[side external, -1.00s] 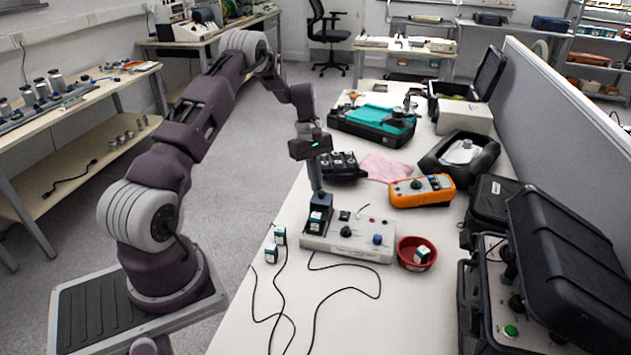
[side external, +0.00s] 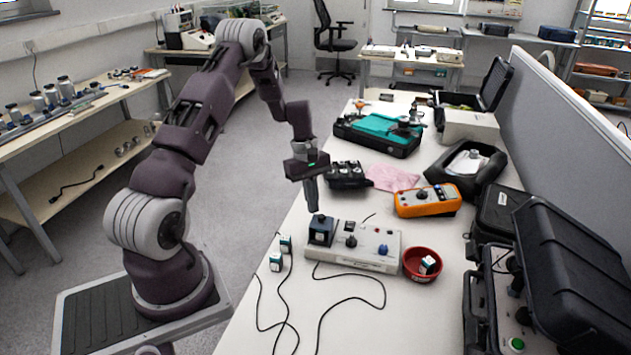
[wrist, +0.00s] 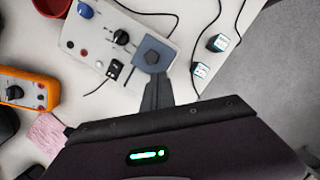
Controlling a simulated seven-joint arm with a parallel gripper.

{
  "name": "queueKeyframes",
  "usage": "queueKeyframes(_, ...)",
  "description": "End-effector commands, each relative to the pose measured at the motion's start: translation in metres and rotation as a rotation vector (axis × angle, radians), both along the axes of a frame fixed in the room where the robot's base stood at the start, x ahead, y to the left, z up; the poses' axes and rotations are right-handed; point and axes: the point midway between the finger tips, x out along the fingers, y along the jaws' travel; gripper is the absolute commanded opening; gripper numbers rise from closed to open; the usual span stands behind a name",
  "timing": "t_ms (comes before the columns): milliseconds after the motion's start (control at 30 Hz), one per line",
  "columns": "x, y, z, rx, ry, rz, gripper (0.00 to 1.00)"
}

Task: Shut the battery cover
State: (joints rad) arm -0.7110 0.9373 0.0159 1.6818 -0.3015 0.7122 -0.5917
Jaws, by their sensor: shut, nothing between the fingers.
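The battery cover (side external: 320,230) is a dark blue box-like piece at the left end of a pale control unit (side external: 360,262). It lies down flat, and no opening shows under it. In the wrist view the cover (wrist: 152,54) shows its dark blue top with a darker round-edged mark. My gripper (side external: 314,210) is shut and empty, pointing down just above the cover's rear edge. In the wrist view its fingertips (wrist: 156,78) overlap the cover's near edge. I cannot tell whether they touch it.
Two small white-and-teal cubes (side external: 276,262) stand left of the unit, beside black cables. A red bowl (side external: 421,265) holding another cube is at the right. An orange meter (side external: 427,201), pink cloth (side external: 392,179) and black block (side external: 346,176) lie behind.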

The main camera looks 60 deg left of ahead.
Motion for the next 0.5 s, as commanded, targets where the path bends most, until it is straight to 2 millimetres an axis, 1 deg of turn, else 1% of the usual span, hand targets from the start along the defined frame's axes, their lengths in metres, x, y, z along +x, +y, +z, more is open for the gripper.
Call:
queueKeyframes(100, 0.0, 0.032, -0.001, 0.004, -0.002, 0.005, 0.0)
queueKeyframes(200, 0.001, 0.039, 0.032, 0.006, -0.005, 0.001, 0.0)
queueKeyframes(300, 0.001, 0.045, 0.058, 0.006, -0.004, 0.001, 0.0)
queueKeyframes(400, 0.001, 0.05, 0.079, 0.005, -0.003, 0.002, 0.0)
queueKeyframes(500, 0.001, 0.053, 0.091, 0.004, -0.002, 0.001, 0.0)
